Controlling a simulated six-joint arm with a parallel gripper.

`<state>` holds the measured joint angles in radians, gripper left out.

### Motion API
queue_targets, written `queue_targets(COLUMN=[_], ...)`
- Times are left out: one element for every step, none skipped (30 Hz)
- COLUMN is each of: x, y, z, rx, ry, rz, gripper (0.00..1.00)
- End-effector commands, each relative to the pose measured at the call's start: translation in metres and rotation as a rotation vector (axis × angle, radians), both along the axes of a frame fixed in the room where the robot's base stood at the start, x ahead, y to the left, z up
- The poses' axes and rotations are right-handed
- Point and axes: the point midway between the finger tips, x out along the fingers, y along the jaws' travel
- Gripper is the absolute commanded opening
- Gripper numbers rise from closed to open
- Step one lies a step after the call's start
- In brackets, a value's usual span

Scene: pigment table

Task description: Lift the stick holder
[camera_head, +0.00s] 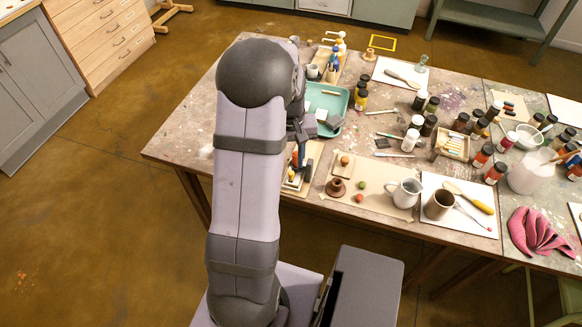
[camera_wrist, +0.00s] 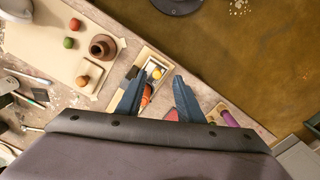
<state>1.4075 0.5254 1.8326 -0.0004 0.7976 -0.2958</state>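A brown, round, flared holder with a hole in its top (camera_head: 337,187) stands on a beige sheet; it also shows in the wrist view (camera_wrist: 103,47). A light wooden rack with pale sticks (camera_head: 452,143) stands farther right among jars; I cannot tell which of the two is the stick holder. My gripper (camera_wrist: 158,74) is open, with its two blue fingers apart over a small wooden tray (camera_wrist: 138,66) holding a yellow ball and an orange piece. The fingers appear empty. In the head view my arm hides most of the gripper.
Beside the brown holder lie a wooden block with an orange ball (camera_head: 345,162), a green ball (camera_head: 362,184) and a red ball (camera_head: 359,198). A white mug (camera_head: 404,193) and a brown cup (camera_head: 438,204) stand to the right. A teal tray (camera_head: 343,98) lies behind.

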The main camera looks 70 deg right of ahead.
Motion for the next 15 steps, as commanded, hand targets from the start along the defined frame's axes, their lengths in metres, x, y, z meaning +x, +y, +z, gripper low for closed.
queue_targets(x=[0.0026,0.0034,0.0037,0.0035,0.0032,0.0031,0.0029,0.0029,0.0029,0.0029,0.0029,0.0029,0.0029,0.0029,0.0029], y=[-0.0141,-0.0186,-0.0202,-0.0188,-0.0168,-0.0153,-0.0146,-0.0141,-0.0136,-0.0134,-0.0134,-0.0133,-0.0133,-0.0133,-0.0132], z=[0.0097,0.0131,0.0151,0.0151,0.0146,0.0144,0.0144,0.0144,0.0144,0.0144,0.0144,0.0144,0.0144,0.0143,0.0141], rx=[-0.028,-0.036,-0.038,-0.033,-0.025,-0.02,-0.018,-0.016,-0.014,-0.013,-0.013,-0.013,-0.013,-0.013,-0.013], ry=[-0.005,-0.006,-0.006,-0.005,-0.004,-0.004,-0.005,-0.004,-0.005,-0.005,-0.005,-0.005,-0.005,-0.005,-0.005], rz=[0.054,0.088,0.13,0.16,0.189,0.223,0.245,0.266,0.288,0.3,0.311,0.321,0.326,0.328,0.33], gripper=[0.34,0.34,0.34,0.34,0.34,0.34,0.34,0.34,0.34,0.34,0.34,0.34,0.34,0.34,0.34])
